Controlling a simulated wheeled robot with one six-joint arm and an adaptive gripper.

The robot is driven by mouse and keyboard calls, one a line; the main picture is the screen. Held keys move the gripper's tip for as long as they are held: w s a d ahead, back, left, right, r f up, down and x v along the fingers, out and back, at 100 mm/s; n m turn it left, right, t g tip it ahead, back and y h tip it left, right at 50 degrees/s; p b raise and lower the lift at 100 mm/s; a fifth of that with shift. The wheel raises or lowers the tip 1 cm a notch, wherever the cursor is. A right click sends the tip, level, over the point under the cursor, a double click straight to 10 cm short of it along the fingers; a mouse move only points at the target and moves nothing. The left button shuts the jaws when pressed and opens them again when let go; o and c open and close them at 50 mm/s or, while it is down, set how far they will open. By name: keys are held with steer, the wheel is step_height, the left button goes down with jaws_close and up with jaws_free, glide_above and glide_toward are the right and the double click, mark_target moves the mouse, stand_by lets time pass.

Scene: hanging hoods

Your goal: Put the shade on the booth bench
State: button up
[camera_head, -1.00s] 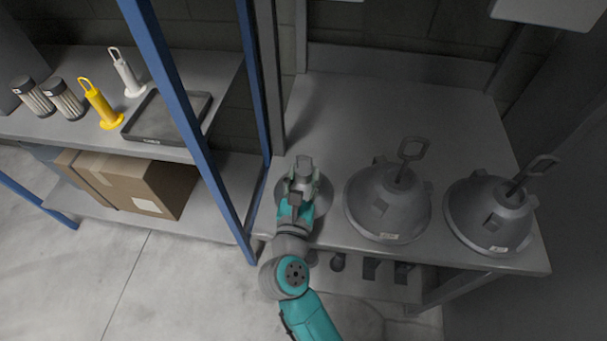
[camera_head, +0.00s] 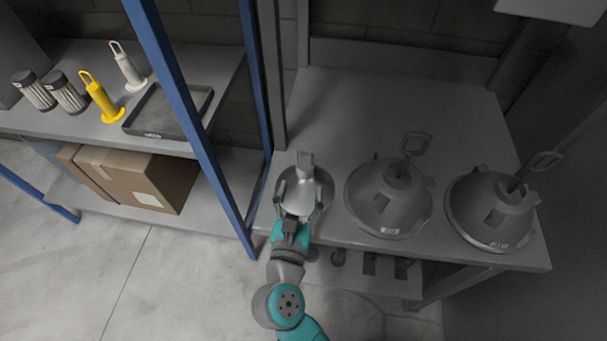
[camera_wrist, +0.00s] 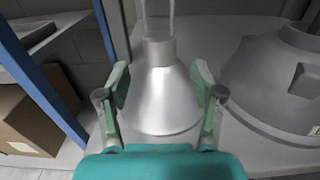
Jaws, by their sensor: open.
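The shade (camera_head: 306,190) is a shiny silver cone with a narrow neck on top. It stands upright on the booth bench (camera_head: 400,105), near its front left corner. My gripper (camera_head: 299,203) is at the front of the shade, with its fingers apart. In the wrist view the shade (camera_wrist: 162,95) stands between the two open fingers of my gripper (camera_wrist: 159,95), with a gap visible on the left side. I cannot tell whether the right finger touches it.
Two grey hoods with loop handles stand to the right, the nearer one (camera_head: 388,205) close beside the shade and the other (camera_head: 490,215) near the right end. A blue rack post (camera_head: 185,110) rises on the left. The back of the bench is clear.

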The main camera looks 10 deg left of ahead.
steer(key=s, duration=0.6)
steer(key=s+d+r+n+t, duration=0.15)
steer(key=s+d+n, duration=0.25)
steer(key=d+n, duration=0.5)
steer(key=s+d+r+n+t, duration=0.1)
steer(key=s+d+n+t, duration=0.2)
steer(key=s+d+n, duration=0.55)
steer(key=s+d+f+n+g, duration=0.3)
steer(key=s+f+n+g, duration=0.1)
steer(key=s+n, duration=0.3)
steer(key=s+d+f+n+g, duration=0.3)
steer(key=s+n, duration=0.4)
steer(key=n, duration=0.5)
steer(key=shift+d+f+g+y, duration=0.2)
steer(key=shift+f+g+y, duration=0.15)
steer(key=shift+f, duration=0.15)
